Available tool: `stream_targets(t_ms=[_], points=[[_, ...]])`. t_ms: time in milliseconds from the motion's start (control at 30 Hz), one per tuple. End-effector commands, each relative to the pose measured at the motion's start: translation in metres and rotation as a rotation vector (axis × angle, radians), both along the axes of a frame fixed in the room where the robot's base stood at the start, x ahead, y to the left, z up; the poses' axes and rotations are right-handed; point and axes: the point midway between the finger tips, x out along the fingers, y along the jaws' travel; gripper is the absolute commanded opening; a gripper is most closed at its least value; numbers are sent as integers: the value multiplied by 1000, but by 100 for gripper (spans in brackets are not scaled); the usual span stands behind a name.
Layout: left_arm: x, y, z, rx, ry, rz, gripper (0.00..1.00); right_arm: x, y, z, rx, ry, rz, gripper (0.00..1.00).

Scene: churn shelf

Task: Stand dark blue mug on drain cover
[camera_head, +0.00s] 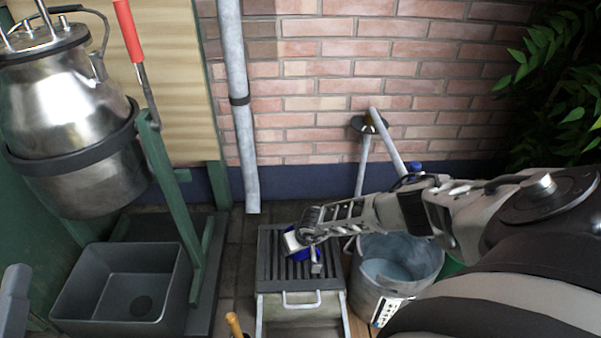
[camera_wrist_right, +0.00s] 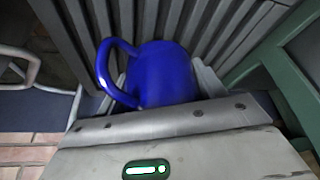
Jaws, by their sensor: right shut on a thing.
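The dark blue mug (camera_head: 303,252) is over the slatted drain cover (camera_head: 268,272) in the head view. Its pale opening faces left, so it looks tilted. My right gripper (camera_head: 309,246) comes in from the right and is shut on the mug. In the right wrist view the mug (camera_wrist_right: 165,75) sits at the gripper's jaws, its handle out to the left, with the grey slats (camera_wrist_right: 220,25) behind it. I cannot tell whether the mug touches the cover.
A metal bucket (camera_head: 372,302) stands right of the drain cover, below my right arm. A dark grey basin (camera_head: 75,285) and a steel churn (camera_head: 75,125) are at left. A downpipe (camera_head: 240,110) runs down the brick wall behind. The cover's left slats are bare.

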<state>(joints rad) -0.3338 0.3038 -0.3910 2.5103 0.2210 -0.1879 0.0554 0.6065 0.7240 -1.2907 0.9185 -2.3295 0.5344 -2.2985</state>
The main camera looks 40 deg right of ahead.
Motion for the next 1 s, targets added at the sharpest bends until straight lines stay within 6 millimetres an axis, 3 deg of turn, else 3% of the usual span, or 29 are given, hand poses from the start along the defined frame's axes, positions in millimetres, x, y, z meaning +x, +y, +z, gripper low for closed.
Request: stream_targets(t_ms=[467, 500, 533, 900, 1000], points=[[-1, 0, 11, 23, -103, 9, 36, 0, 0, -9, 0, -1, 0, 40], [-1, 0, 12, 23, -104, 10, 36, 0, 0, -8, 0, 0, 0, 80], [-1, 0, 12, 23, -103, 9, 36, 0, 0, -8, -1, 0, 0, 88], [-1, 0, 14, 19, -90, 5, 36, 0, 0, -4, 0, 0, -1, 91], [0, 0, -1, -8, 40, 0, 36, -3, 0, 6, 0, 1, -1, 91]])
